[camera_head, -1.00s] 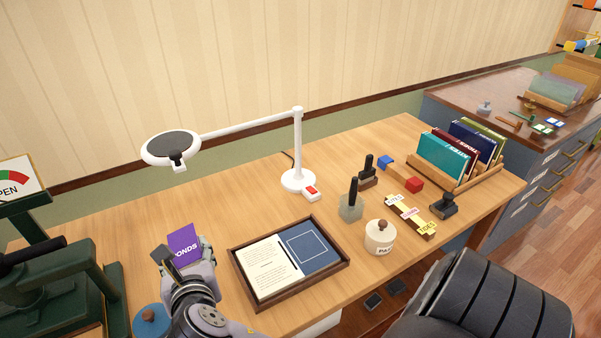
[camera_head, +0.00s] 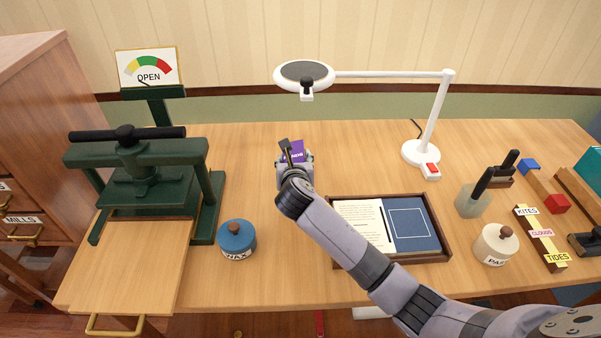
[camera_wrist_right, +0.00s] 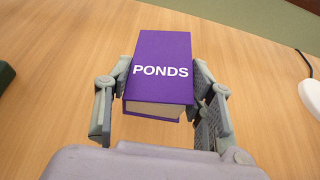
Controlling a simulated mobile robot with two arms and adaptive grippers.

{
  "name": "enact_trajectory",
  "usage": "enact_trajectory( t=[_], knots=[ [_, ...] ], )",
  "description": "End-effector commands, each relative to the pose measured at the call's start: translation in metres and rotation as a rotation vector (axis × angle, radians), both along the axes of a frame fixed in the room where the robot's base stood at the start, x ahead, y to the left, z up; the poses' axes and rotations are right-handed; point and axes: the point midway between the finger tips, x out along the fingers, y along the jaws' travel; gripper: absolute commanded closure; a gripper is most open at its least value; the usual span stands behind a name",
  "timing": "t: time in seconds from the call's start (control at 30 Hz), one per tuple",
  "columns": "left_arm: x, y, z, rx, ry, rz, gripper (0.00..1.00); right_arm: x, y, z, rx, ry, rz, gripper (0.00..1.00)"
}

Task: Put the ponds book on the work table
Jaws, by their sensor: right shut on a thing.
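The purple ponds book (camera_head: 297,150) is in my right gripper (camera_head: 294,166), over the middle of the wooden work table (camera_head: 250,290). In the right wrist view the ponds book (camera_wrist_right: 163,72) shows its cover with the word PONDS and its page edge towards me. The fingers of my right gripper (camera_wrist_right: 160,100) are on its two sides, shut on it. The table's wood is behind the book; I cannot tell whether the book touches it. My left gripper is not in view.
A green press (camera_head: 150,180) stands left, a blue lidded jar (camera_head: 237,240) beside it. A tray (camera_head: 445,235) with papers lies right of the book. A white lamp (camera_head: 430,125) stands behind it. Bare table lies around the book.

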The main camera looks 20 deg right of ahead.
Motion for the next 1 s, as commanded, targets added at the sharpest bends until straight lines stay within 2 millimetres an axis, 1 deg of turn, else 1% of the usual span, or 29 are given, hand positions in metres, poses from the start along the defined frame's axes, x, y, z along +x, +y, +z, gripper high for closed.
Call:
enact_trajectory(
  t=[0.03, 0.17, 0.4, 0.73, 0.77, 1.0],
  knots=[
    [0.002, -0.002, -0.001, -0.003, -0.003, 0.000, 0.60, 0.000, 0.000, -0.006, 0.001, 0.001, -0.001, 0.81],
    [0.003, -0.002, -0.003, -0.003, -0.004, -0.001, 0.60, 0.000, 0.000, -0.014, 0.000, -0.001, -0.001, 0.81],
    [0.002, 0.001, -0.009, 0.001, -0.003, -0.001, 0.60, 0.000, 0.000, -0.046, 0.001, 0.001, -0.001, 0.81],
    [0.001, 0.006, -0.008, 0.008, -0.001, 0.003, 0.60, 0.000, 0.000, -0.048, -0.002, -0.001, -0.001, 0.81],
    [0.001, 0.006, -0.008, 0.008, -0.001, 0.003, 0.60, 0.000, 0.000, -0.049, -0.001, 0.000, -0.001, 0.50],
    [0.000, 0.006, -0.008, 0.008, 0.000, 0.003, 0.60, 0.000, 0.000, -0.049, 0.000, 0.000, -0.001, 0.34]
  ],
)
